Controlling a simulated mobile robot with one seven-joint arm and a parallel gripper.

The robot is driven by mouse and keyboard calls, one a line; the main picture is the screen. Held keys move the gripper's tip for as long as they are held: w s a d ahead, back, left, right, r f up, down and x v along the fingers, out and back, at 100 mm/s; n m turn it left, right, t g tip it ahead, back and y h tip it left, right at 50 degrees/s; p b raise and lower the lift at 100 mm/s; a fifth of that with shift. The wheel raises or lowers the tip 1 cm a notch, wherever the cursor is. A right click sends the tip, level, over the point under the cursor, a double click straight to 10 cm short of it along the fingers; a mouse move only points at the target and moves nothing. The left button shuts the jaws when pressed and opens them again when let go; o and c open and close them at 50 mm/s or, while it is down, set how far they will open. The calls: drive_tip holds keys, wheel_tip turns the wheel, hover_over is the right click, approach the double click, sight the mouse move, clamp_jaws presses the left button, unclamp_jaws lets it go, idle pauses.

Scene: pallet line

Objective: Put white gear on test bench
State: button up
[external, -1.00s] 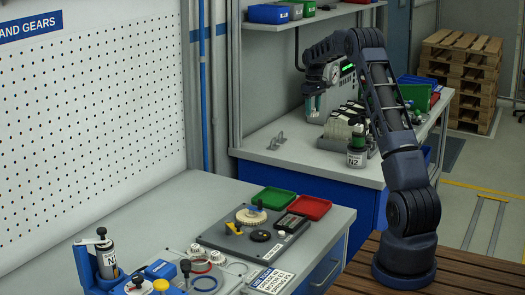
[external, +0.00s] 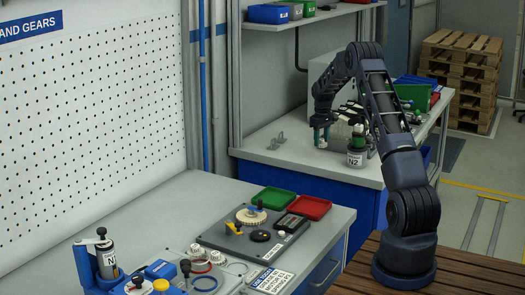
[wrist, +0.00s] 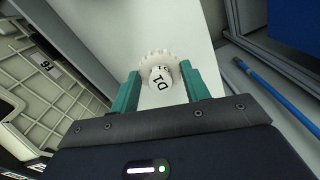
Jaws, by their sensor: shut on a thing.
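The white gear marked D1 (wrist: 158,72) sits between the teal fingertips of my gripper (wrist: 155,85) in the wrist view. My gripper is shut on it. In the external view my gripper (external: 321,137) points down, low over the far grey bench (external: 288,152). The gear is too small and too covered there to judge whether it touches the bench. A nearer grey bench (external: 180,218) carries a dark fixture plate (external: 215,240) with a cream gear (external: 251,215) on it. Neither bench carries a readable name.
A grey box (external: 322,75) stands behind the arm. A metal bracket (external: 277,141) lies to the left. Green (external: 272,199) and red (external: 309,207) trays sit on the near bench. The far bench's front left is clear.

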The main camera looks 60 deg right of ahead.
sight(320, 160)
drive_tip(key=shift+f, duration=3)
drive_tip(key=shift+f, duration=0.15)
drive_tip(key=o, duration=1)
